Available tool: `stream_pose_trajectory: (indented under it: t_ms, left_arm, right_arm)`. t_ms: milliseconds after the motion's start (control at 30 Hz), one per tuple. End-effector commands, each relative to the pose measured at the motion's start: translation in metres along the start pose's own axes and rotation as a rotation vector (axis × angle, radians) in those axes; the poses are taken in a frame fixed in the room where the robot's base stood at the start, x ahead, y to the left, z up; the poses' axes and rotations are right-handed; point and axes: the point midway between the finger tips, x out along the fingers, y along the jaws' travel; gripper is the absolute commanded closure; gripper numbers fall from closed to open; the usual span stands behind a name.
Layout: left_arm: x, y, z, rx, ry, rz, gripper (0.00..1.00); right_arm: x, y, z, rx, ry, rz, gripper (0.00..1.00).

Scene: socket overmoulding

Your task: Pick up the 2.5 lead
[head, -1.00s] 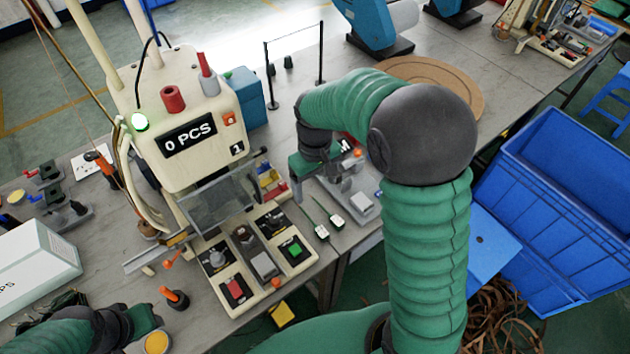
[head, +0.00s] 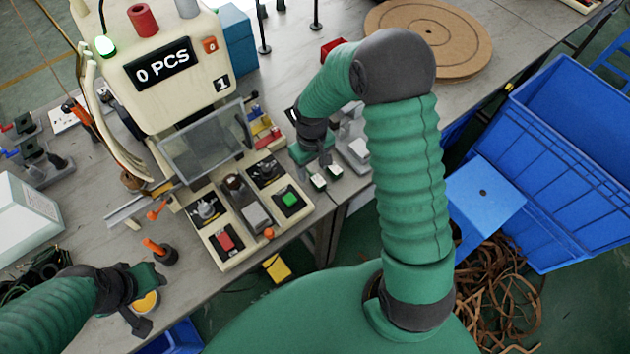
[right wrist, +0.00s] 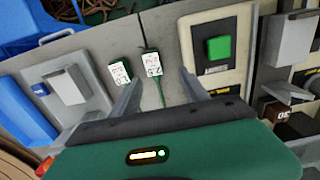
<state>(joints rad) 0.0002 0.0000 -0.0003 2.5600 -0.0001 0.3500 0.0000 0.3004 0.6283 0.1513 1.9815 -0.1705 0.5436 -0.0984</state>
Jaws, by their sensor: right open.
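Two leads with white labels on green plugs lie side by side on the table's front edge. In the right wrist view one (right wrist: 120,73) is on the left and the other (right wrist: 152,65) on the right, its green cable running back between my fingers. They also show as the left lead (head: 318,182) and the right lead (head: 335,172) in the head view. I cannot read surely which label says 2.5. My right gripper (right wrist: 160,79) is open and empty, pointing at the leads, with the right-hand one between its fingers' lines. My left gripper (head: 145,297) is at lower left.
The press machine (head: 165,70) reads 0 PCS. Its base (head: 225,240) with red and green buttons is beside the leads. A grey fixture (head: 355,150) stands on their other side. A blue crate (head: 560,170) is at right. A yellow round container (head: 147,300) is by my left gripper.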

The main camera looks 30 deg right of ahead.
Motion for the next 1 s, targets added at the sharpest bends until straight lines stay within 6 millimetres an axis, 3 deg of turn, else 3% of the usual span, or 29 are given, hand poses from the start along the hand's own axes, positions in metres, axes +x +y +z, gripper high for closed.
stream_pose_trajectory:
  t_ms: [300,567,900,1000]
  left_arm:
    - [0.001,0.0,0.0,0.0,0.0,0.0,0.64]
    - [0.001,0.0,0.0,0.001,0.0,0.0,0.64]
    - [0.001,0.0,0.0,0.0,0.0,0.0,0.64]
    - [0.001,0.0,0.0,0.0,0.0,0.0,0.64]
  right_arm:
    - [0.049,0.006,0.005,0.0,-0.001,0.0,0.47]
    - [0.053,0.005,0.005,0.0,0.001,0.001,0.47]
    - [0.053,0.006,0.005,0.001,0.0,0.0,0.92]
    - [0.054,0.006,0.005,0.001,0.0,0.001,1.0]
